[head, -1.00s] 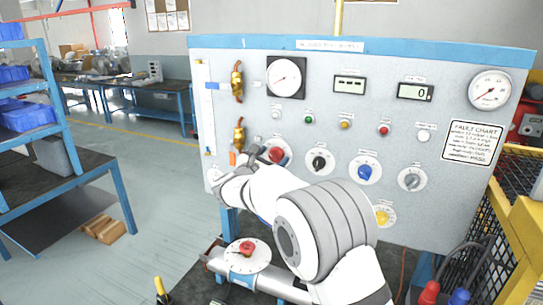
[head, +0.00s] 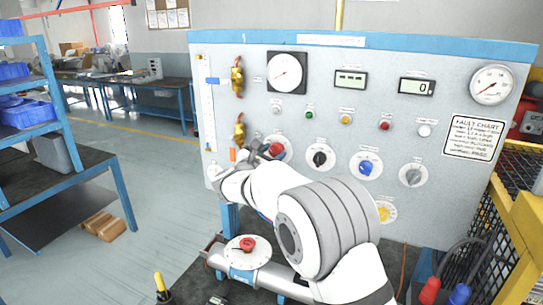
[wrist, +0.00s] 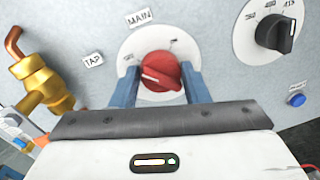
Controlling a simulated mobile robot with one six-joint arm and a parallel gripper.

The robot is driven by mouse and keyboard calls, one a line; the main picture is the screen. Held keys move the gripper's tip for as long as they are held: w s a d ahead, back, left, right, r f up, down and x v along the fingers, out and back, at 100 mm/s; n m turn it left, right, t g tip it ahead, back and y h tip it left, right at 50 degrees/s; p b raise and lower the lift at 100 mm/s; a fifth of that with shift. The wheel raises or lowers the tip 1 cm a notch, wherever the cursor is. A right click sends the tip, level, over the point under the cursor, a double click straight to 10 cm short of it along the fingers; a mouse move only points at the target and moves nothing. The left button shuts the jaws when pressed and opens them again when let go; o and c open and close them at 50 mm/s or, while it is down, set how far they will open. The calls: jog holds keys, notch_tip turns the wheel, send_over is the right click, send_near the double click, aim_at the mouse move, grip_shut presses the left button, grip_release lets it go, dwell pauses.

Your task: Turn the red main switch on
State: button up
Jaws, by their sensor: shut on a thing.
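The red main switch (wrist: 160,72) is a round knob on a white dial under a MAIN label in the wrist view. A pale line on its grip points to the left; the small dial marks are too blurred to read surely. In the head view the red switch (head: 277,149) is partly hidden behind my wrist. My gripper (wrist: 158,84) has its two blue fingers on either side of the knob and is shut on it. In the head view my gripper (head: 262,151) is at the panel's left part.
A brass tap (wrist: 38,82) stands out left of the switch in the wrist view. A black selector knob (wrist: 285,33) and a blue button (wrist: 297,99) are to the right. Below the panel, a pipe carries a red knob (head: 247,244) on a white disc.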

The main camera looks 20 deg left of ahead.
jog(key=m+b, duration=0.1)
jog(key=b, duration=0.2)
jog(key=f+m+b, duration=0.1)
jog(key=m+b, duration=0.1)
jog(key=b, duration=0.2)
jog(key=shift+d, duration=0.1)
jog(key=m+b, duration=0.2)
jog(key=b, duration=0.2)
jog(key=m+b, duration=0.3)
jog(key=b, duration=0.1)
jog(key=shift+d+r+m+g+y, duration=0.15)
jog(key=shift+m+g+y, duration=0.15)
jog(key=shift+g+y, duration=0.1)
jog(key=m+b, duration=0.4)
jog(key=b, duration=0.1)
jog(key=shift+y+b, duration=0.3)
jog(key=m+b, duration=0.3)
jog(key=shift+r+m+b, duration=0.1)
jog(key=shift+m+b, duration=0.25)
jog(key=shift+m, duration=0.05)
jog(key=shift+d+r+y, duration=0.1)
jog(key=shift+y, duration=0.2)
jog(key=o, duration=1)
jog(key=shift+c, duration=0.2)
